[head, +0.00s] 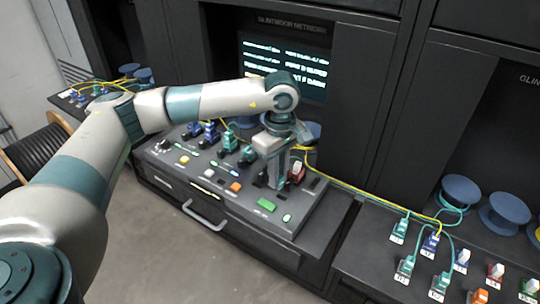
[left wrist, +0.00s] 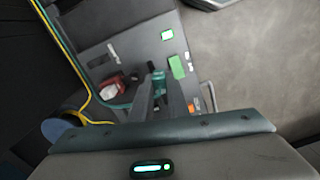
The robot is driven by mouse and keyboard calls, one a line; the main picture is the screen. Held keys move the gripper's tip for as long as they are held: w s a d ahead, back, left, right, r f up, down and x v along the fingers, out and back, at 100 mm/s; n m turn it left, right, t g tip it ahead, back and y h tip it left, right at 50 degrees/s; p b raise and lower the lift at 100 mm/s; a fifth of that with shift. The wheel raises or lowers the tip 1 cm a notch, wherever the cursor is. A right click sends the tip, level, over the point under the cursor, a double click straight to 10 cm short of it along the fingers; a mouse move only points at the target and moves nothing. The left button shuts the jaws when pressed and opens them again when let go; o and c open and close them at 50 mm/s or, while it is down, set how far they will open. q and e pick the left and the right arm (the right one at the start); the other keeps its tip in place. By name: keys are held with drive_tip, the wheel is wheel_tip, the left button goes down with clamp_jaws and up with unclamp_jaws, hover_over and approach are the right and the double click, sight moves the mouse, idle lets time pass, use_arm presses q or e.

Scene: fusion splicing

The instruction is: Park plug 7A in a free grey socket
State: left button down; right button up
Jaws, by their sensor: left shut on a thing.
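My left gripper (head: 277,183) reaches down over the right part of the sloped console (head: 225,205). In the left wrist view it is shut on a small teal plug (left wrist: 156,77) between its fingertips. The fingers mostly cover this plug, and no label on it is readable, so I cannot tell whether it is 7A. I cannot tell whether it touches the console or sits in a socket. A red and white plug (head: 297,172) stands close beside the gripper; it also shows in the left wrist view (left wrist: 108,83). Grey sockets are not clearly visible. My right gripper is out of view.
Several teal and blue plugs (head: 229,142) stand along the console's back. A green block (head: 267,204) and a lit green button (head: 287,218) lie in front of the gripper. Yellow and teal cables (head: 365,191) run to the right table, which holds labelled plugs and blue spools (head: 509,207).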

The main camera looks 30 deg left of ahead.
use_arm(q)
drive_tip(key=s+d+f+m+b, duration=0.2)
drive_tip(key=s+d+m, duration=0.4)
drive_tip(key=s+m, duration=0.5)
drive_tip(key=m, duration=0.3)
drive_tip(key=shift+s, duration=0.4)
drive_tip(key=shift+d, duration=0.1)
